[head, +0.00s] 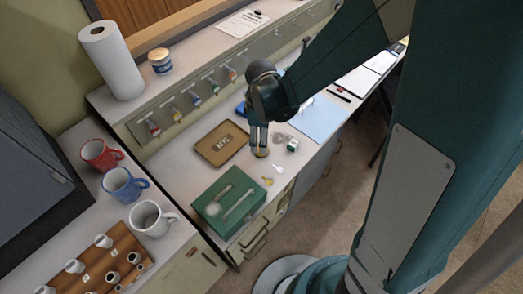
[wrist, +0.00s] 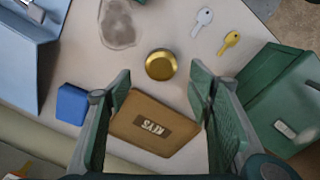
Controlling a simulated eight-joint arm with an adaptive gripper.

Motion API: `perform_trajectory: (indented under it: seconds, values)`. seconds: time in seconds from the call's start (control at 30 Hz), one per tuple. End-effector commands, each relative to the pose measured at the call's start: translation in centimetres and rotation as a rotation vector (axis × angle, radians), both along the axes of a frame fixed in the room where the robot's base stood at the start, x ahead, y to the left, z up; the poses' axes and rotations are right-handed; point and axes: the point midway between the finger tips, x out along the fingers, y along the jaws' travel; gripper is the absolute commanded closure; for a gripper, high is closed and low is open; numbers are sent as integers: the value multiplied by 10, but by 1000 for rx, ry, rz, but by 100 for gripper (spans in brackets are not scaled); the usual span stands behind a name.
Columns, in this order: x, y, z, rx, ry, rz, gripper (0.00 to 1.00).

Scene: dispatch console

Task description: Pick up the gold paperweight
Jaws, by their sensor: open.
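The gold paperweight (wrist: 160,65) is a small round disc with a raised rim, lying flat on the pale counter. It shows near the middle of the wrist view, ahead of and between my fingers. In the head view the paperweight (head: 262,154) is partly hidden just below my fingertips. My gripper (wrist: 159,82) is open and empty, with one finger on each side of the picture. In the head view my gripper (head: 258,140) points down over the paperweight. I cannot tell the exact height left between them.
A brown KEYS tray (wrist: 128,108) lies close to the paperweight. A silver key (wrist: 203,20), a yellow key (wrist: 230,41), a clear grey item (wrist: 117,25) and a blue block (wrist: 72,103) lie around it. A green box (head: 215,212) stands nearby, towards the mugs.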

Motion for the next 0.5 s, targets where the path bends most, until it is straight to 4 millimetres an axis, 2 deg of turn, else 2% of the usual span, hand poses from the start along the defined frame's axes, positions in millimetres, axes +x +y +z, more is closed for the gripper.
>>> perform_trajectory:
  seconds: [0.5]
  values:
    - [0,0,-7,0,0,0,48]
